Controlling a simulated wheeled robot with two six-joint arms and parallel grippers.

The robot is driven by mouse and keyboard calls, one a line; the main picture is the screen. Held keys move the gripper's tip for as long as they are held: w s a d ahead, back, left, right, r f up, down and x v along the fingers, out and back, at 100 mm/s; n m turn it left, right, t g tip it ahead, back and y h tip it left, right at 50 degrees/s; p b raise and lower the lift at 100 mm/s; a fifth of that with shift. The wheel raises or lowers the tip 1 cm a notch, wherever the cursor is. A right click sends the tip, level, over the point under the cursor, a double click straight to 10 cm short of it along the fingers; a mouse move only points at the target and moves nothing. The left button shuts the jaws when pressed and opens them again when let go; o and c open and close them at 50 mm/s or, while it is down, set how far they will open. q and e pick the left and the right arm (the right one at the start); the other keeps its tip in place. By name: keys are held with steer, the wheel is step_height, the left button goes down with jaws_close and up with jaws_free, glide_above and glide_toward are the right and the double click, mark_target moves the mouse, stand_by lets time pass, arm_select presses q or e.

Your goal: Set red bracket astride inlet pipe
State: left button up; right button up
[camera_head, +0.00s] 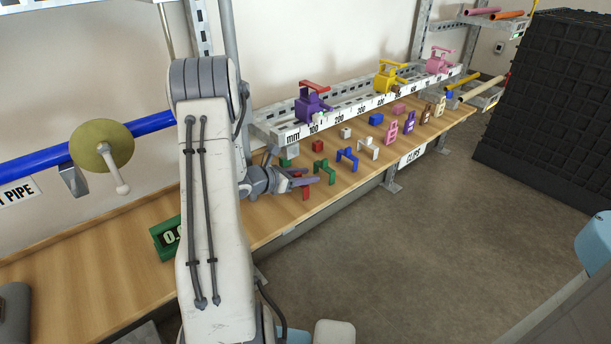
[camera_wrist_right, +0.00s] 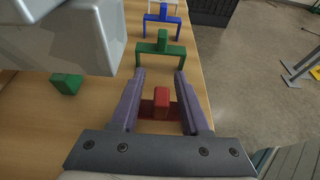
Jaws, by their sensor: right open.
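The red bracket (camera_wrist_right: 161,103) lies on the wooden bench between the two fingers of my right gripper (camera_wrist_right: 160,80). The blue pipe (camera_head: 40,162), above a label ending in "T PIPE", runs along the wall at the left. My right arm hides its right end. My left gripper is not in view.
A green bracket (camera_wrist_right: 160,48) and a blue bracket (camera_wrist_right: 162,20) stand beyond the red one. A round olive disc with a handle (camera_head: 103,146) sits at the blue pipe. Several coloured clips line the bench's right part.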

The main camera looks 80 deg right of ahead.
steer(key=v, duration=1.2)
steer(key=shift+a+p, duration=0.1)
steer(key=shift+p, duration=0.2)
steer(key=shift+s, duration=0.2)
